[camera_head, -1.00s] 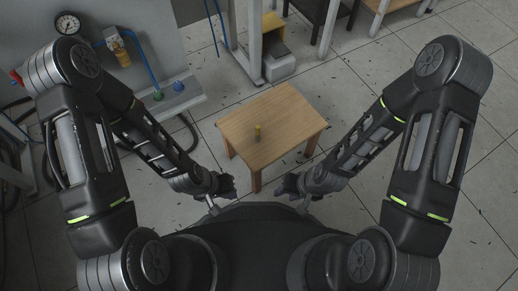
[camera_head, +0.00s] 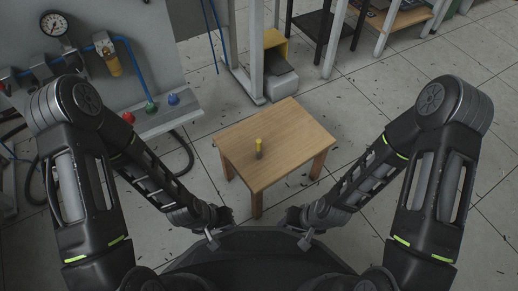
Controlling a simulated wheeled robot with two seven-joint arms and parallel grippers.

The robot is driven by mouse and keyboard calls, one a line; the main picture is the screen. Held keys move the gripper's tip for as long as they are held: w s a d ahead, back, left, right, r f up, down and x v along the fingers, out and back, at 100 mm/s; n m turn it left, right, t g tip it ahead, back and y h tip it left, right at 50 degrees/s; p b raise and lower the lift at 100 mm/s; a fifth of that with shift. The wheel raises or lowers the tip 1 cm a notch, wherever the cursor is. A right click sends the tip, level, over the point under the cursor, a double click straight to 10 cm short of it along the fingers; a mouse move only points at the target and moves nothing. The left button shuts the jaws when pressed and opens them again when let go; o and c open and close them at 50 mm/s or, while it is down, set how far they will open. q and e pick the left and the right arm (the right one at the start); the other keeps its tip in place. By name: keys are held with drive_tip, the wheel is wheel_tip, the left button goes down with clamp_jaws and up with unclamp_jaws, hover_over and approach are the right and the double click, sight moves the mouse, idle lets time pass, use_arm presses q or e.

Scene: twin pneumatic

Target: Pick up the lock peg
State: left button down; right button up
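The lock peg (camera_head: 259,148) is a small upright peg with a yellow top and a darker lower part. It stands on the left part of a small wooden table (camera_head: 285,133) in front of me. My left gripper (camera_head: 213,239) is folded in close to my body, in front of the table and apart from the peg. My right gripper (camera_head: 303,238) is likewise held near my body, to the right of the left one. Both fingertips are small and dark, so their opening is unclear. Nothing visible hides the peg.
A panel at the left carries a gauge (camera_head: 54,24), a yellow-bowled filter (camera_head: 110,60), blue hoses and coloured knobs (camera_head: 173,99). A metal frame post and a grey box (camera_head: 279,82) stand behind the table. Tiled floor is free to the table's right.

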use_arm(q)
drive_tip(key=r+p, duration=0.4)
drive_tip(key=p, duration=0.1)
drive_tip(key=shift+s+d+r, duration=0.1)
drive_tip(key=shift+s+r, duration=0.25)
drive_tip(key=shift+s, duration=0.05)
drive_tip(key=c, duration=2.1)
unclamp_jaws()
drive_tip(key=shift+f, duration=0.2)
